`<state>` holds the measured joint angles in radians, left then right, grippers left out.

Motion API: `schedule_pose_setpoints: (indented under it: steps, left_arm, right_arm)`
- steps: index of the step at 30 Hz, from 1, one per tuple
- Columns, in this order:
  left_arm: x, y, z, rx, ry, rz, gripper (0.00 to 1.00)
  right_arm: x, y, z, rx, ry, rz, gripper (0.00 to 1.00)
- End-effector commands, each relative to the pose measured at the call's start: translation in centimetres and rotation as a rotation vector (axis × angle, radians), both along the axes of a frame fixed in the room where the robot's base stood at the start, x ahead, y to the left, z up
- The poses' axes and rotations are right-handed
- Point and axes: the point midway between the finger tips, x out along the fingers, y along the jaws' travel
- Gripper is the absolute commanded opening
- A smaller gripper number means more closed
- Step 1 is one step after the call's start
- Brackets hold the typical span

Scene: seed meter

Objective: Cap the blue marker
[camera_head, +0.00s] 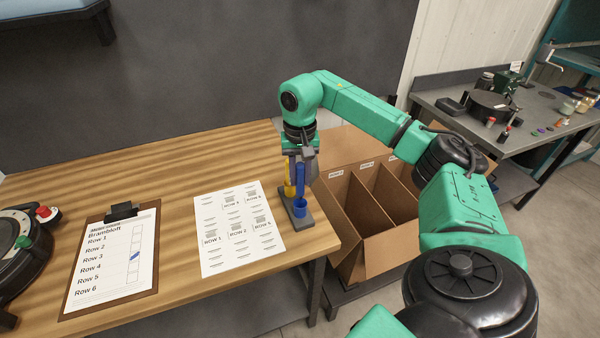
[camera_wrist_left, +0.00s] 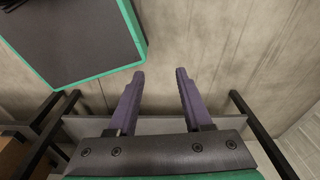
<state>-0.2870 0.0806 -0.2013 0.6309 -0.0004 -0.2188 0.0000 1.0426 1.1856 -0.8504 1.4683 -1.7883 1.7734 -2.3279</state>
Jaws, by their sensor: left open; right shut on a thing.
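The blue marker (camera_head: 301,178) stands upright at the dark marker stand (camera_head: 307,221) near the table's right edge. A wider blue piece, which looks like its cap (camera_head: 300,208), sits at the stand around the marker's lower end. I cannot tell how far the marker is inside it. My right gripper (camera_head: 301,160) points down from above and is shut on the blue marker's upper part. A yellow marker (camera_head: 289,187) stands just left of it, partly hidden. My left gripper (camera_wrist_left: 160,74) is open and empty in the left wrist view, and is out of the head view.
A printed row sheet (camera_head: 238,228) lies left of the stand. A clipboard (camera_head: 112,258) with a row list and a blue mark in one box lies farther left. A cardboard divider box (camera_head: 365,255) stands right of the table. A grey bench (camera_head: 480,128) is at the back right.

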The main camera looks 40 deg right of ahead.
Motion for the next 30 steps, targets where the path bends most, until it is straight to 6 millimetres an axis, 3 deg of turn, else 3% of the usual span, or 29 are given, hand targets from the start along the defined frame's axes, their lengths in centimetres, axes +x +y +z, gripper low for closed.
schedule_pose_setpoints:
  steps: [8,30]
  left_arm:
    - [-1.6,0.1,-0.3,0.002,0.026,0.000,0.50]
    - [-1.5,0.1,-0.7,0.002,0.025,0.002,0.50]
  right_arm:
    - [0.0,0.0,-0.3,0.000,0.000,0.000,0.00]
    - [-0.1,0.1,-1.4,0.000,0.000,0.000,0.00]
